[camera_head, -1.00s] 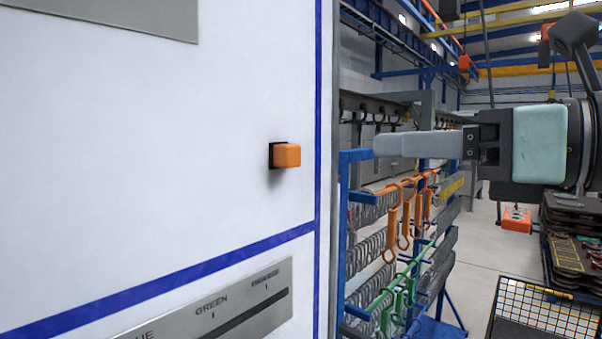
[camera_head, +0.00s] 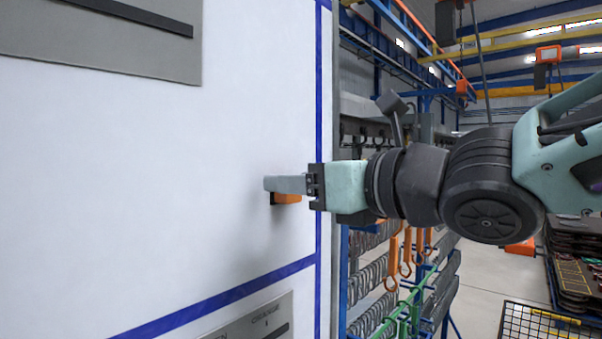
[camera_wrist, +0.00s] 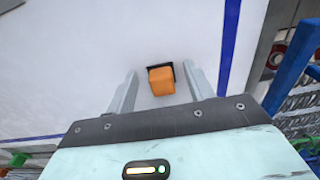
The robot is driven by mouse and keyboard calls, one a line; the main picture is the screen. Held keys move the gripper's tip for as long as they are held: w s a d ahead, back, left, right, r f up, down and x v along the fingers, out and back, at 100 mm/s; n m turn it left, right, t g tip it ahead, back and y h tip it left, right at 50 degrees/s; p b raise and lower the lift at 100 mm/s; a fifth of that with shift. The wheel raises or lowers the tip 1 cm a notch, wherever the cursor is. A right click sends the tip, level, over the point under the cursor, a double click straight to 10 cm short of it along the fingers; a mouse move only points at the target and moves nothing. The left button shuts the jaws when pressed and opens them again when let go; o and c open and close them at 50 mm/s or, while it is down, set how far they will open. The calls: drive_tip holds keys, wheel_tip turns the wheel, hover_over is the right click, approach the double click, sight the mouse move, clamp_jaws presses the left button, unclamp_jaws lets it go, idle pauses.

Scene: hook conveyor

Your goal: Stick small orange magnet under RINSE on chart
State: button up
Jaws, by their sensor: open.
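The small orange magnet (camera_head: 287,198) sits on the white chart (camera_head: 130,190), left of its blue right-hand border line. My gripper (camera_head: 268,184) reaches in from the right, and its grey finger hides the upper part of the magnet. In the wrist view, the orange magnet (camera_wrist: 161,81) with its dark backing lies between the two spread fingers of my gripper (camera_wrist: 163,80). White gaps show on both sides of it, so neither finger appears to touch it. The word RINSE cannot be read in these frames.
A grey plate with a dark slot (camera_head: 110,35) is on the chart at upper left. A labelled grey strip (camera_head: 262,322) is at the bottom. Right of the chart stands a blue rack with orange hooks (camera_head: 393,250) and green hooks (camera_head: 403,310). A mesh basket (camera_head: 545,325) is at lower right.

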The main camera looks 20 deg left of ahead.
drive_tip(key=shift+a, duration=0.1)
drive_tip(key=c, duration=1)
drive_tip(key=shift+o, duration=0.5)
drive_tip(key=shift+c, duration=0.4)
drive_tip(key=b+v, duration=0.2)
drive_tip(key=v, duration=0.5)
drive_tip(key=shift+f, duration=0.2)
idle(0.5)
